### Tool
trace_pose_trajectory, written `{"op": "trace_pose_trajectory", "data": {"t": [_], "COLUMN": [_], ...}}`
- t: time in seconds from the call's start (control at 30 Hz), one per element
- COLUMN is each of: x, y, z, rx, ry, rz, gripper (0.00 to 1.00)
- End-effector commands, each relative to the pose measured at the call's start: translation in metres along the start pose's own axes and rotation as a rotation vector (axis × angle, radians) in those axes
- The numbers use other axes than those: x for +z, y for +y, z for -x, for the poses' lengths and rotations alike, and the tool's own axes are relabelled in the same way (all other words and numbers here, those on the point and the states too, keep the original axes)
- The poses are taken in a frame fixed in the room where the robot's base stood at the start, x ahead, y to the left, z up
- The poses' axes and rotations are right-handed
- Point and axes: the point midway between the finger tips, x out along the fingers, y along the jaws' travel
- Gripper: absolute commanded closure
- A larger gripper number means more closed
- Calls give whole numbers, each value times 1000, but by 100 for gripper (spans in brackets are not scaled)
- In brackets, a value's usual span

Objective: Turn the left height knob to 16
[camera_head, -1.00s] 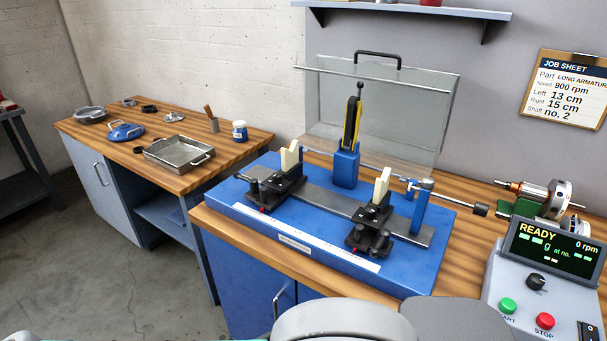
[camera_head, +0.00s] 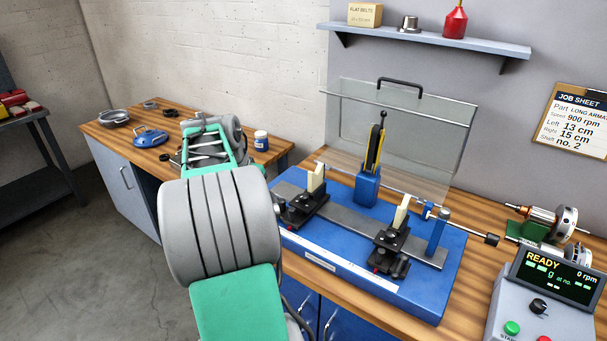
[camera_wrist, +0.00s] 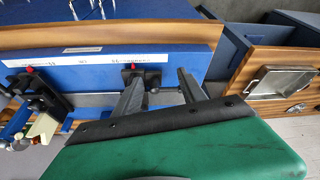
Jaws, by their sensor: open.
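The left support (camera_head: 303,207), a black stand with a cream upright, is on the blue balancing machine (camera_head: 345,262). My arm hides part of its front left side in the head view. In the wrist view, the left support (camera_wrist: 141,72) shows black parts and a red mark, partly behind my fingers. A small dark knob (camera_wrist: 155,90) shows between the fingers; I cannot tell its setting or whether it is the height knob. My gripper (camera_wrist: 162,82) is open and empty, its fingers on either side of that area. I see no contact.
The right support (camera_head: 393,248) stands farther right on the rail. A clear guard (camera_head: 400,130) rises behind the machine. The control box (camera_head: 545,300) reads READY, 0 rpm. The job sheet (camera_head: 580,120) reads left 13 cm, right 15 cm. A metal tray (camera_wrist: 280,82) lies on the side bench.

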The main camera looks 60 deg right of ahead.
Motion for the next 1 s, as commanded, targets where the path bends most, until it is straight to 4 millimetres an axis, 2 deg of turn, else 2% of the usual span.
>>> {"op": "trace_pose_trajectory", "data": {"t": [0.03,0.1,0.2,0.33,0.5,0.63,0.77,0.97,1.0], "x": [-41,-73,-91,-93,-93,-94,-94,-93,-93], "y": [29,58,79,82,86,87,88,87,87], "z": [-1,-10,-20,-37,-70,-88,-96,-97,-97], "rx": [44,81,106,109,109,107,105,104,104], "ry": [6,21,30,32,30,32,34,35,35], "rz": [-127,-254,-337,-346,-343,-343,-342,-341,-341], "gripper": [51,51,51,51,51,51,51,51,55]}}
